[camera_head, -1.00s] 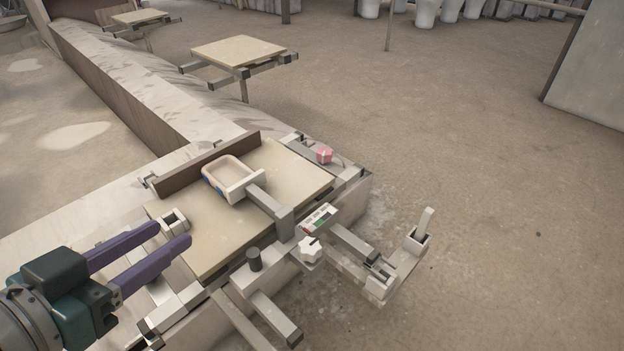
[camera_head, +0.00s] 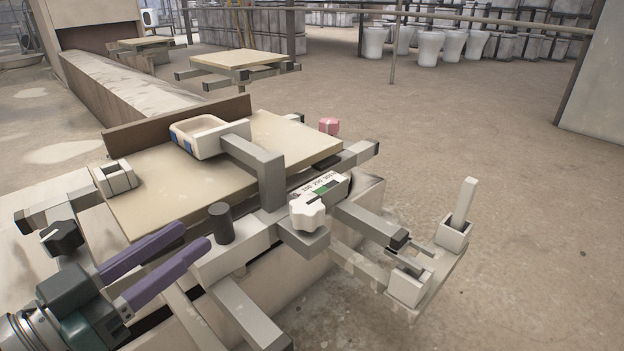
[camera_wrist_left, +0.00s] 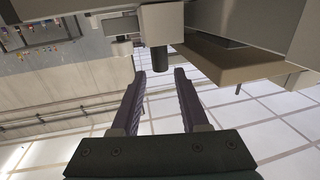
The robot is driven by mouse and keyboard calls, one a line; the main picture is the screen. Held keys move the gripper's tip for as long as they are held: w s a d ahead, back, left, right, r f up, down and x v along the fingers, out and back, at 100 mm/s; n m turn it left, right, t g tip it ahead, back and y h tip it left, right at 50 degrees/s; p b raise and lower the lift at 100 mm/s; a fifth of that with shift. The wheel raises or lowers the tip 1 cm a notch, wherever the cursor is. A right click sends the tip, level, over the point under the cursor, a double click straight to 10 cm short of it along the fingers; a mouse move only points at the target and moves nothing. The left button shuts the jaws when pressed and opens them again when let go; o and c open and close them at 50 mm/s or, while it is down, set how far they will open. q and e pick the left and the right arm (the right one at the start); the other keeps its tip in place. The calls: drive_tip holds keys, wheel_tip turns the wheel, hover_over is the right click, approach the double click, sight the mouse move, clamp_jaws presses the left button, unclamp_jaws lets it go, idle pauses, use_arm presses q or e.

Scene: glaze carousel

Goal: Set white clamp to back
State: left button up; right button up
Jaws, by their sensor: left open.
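I cannot tell for certain which part is the white clamp. A white star-shaped knob (camera_head: 308,213) sits on the front of the carousel frame, beside a scale with a green mark (camera_head: 322,188). A white upright lever (camera_head: 464,202) stands in a square socket at the right. A dark upright cylinder (camera_head: 221,222) stands on a light block; a dark cylinder also shows just past my fingertips in the left wrist view (camera_wrist_left: 159,58). My left gripper (camera_head: 194,237), with purple fingers, is open and empty, close to the left of that cylinder. My right gripper is out of view.
A beige board (camera_head: 190,185) carries a shallow cream tray (camera_head: 197,131) under a grey arm (camera_head: 265,170). A white square block (camera_head: 115,177) sits at its left edge. A dark dial (camera_head: 62,237) is left of my gripper; a pink knob (camera_head: 329,126) is behind. Open floor lies right.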

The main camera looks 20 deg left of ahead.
sight(212, 221)
use_arm(q)
drive_tip(key=b+x, duration=0.2)
drive_tip(key=x, duration=0.4)
drive_tip(key=shift+w, duration=0.4)
drive_tip(key=shift+c, duration=0.2)
clamp_jaws()
idle(0.7)
